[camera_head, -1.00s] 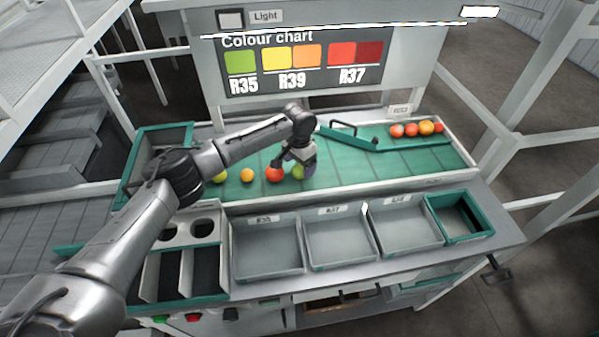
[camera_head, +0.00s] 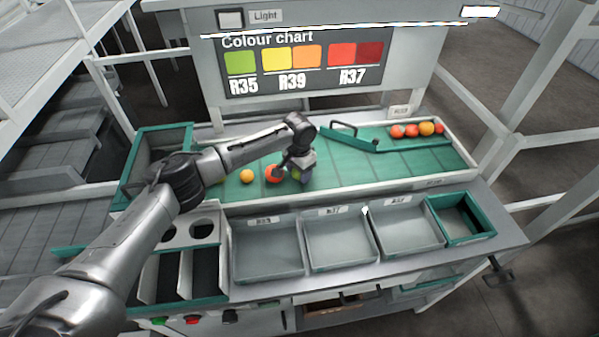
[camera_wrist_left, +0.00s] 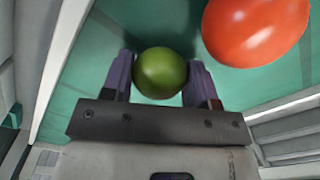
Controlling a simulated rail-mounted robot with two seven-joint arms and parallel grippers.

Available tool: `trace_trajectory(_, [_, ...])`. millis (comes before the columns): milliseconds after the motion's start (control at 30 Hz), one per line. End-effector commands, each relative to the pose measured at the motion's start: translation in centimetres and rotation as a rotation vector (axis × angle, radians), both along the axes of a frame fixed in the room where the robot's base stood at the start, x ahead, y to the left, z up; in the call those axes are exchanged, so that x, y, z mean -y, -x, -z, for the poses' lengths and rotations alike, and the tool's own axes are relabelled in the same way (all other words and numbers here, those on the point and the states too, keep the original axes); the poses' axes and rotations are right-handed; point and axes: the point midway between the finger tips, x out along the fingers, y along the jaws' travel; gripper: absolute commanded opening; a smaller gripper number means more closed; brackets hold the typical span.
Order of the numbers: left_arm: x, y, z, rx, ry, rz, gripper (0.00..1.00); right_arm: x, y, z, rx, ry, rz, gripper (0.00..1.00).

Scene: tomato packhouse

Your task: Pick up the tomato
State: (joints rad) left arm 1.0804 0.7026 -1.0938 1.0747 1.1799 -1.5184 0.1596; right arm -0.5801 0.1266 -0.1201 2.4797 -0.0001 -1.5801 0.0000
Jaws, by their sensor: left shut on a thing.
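A green tomato (camera_wrist_left: 160,72) sits between the two purple fingers of my left gripper (camera_wrist_left: 159,82) in the left wrist view. The gripper is shut on it. In the head view my left gripper (camera_head: 300,168) is low over the green sorting belt (camera_head: 345,176), and the green tomato (camera_head: 296,175) shows only in part under it. A red tomato (camera_head: 271,174) lies close on the left; it also shows large at the upper right of the left wrist view (camera_wrist_left: 255,28). My right gripper is not in view.
An orange tomato (camera_head: 247,176) lies further left, and a yellowish one is mostly hidden by my arm. Several red and orange tomatoes (camera_head: 411,131) sit at the back right behind a green divider. Grey bins (camera_head: 304,272) and a green-rimmed bin (camera_head: 489,233) stand in front.

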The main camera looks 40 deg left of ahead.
Motion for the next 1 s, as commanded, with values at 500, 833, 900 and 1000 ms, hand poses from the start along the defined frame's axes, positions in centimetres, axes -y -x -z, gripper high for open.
trace_trajectory(500, [0.0,-0.1,-3.4,0.003,0.0,0.0,0.42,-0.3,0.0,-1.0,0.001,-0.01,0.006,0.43])
trace_trajectory(833, [6.0,-0.7,-7.8,0.003,0.003,0.005,0.42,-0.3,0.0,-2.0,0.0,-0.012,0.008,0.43])
trace_trajectory(900, [7.2,-0.9,-8.5,0.003,0.002,0.004,0.42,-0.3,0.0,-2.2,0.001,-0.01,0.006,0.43])
trace_trajectory(1000, [8.7,-1.0,-9.3,0.001,0.002,0.003,0.42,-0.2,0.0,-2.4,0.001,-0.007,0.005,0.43])
